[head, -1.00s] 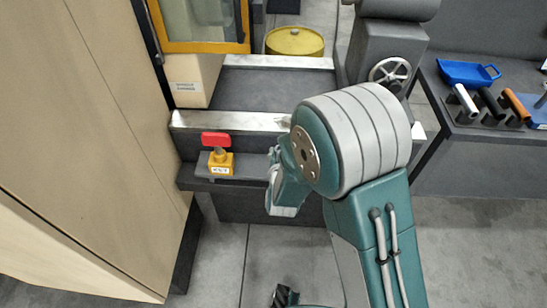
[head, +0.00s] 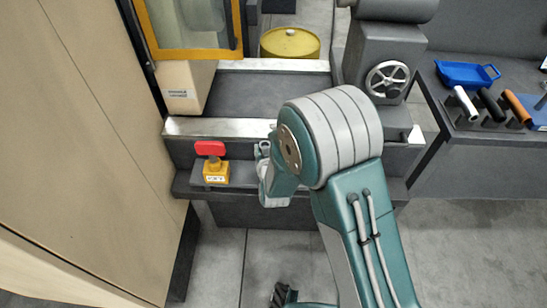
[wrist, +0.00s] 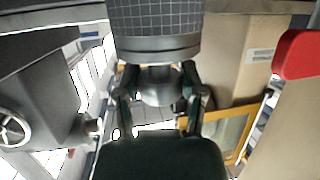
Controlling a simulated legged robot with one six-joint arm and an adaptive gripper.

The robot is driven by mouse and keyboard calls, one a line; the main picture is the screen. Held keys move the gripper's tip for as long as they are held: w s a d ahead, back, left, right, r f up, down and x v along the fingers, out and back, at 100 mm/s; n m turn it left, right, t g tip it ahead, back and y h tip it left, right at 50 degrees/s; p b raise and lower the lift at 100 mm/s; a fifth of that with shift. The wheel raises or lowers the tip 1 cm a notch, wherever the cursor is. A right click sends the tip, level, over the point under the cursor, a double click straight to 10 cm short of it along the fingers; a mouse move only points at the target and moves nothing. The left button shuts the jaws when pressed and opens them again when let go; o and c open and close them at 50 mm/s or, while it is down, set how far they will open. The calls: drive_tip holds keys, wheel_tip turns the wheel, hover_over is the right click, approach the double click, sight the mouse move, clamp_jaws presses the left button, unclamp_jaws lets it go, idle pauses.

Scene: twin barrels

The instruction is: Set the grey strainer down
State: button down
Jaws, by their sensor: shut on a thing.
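The grey strainer (wrist: 154,18) shows at the top of the wrist view, a dark meshed cylinder with a smooth lower rim. My gripper (wrist: 160,82) is shut on it, with the two fingers on either side of the grey part below the rim. The strainer's far end is cut off by the frame. I cannot tell what lies directly beneath the strainer.
A red handle (head: 210,148) on a yellow block (head: 216,173) stands on the front ledge, left of my arm. A beige box (head: 187,85), yellow drum (head: 290,43) and handwheel (head: 387,79) are behind. A bench at right bears a blue tray (head: 467,74). The dark bed (head: 265,92) looks clear.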

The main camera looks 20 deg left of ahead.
drive_tip(key=w+f, duration=0.1)
drive_tip(key=w+d+f, duration=0.1)
drive_tip(key=f, duration=0.1)
drive_tip(key=shift+d, duration=0.1)
drive_tip(key=f, duration=0.3)
drive_tip(key=shift+w+d+f, duration=0.25)
drive_tip(key=shift+w+f, duration=0.15)
drive_tip(key=shift+f, duration=0.1)
drive_tip(key=shift+c, duration=1)
unclamp_jaws()
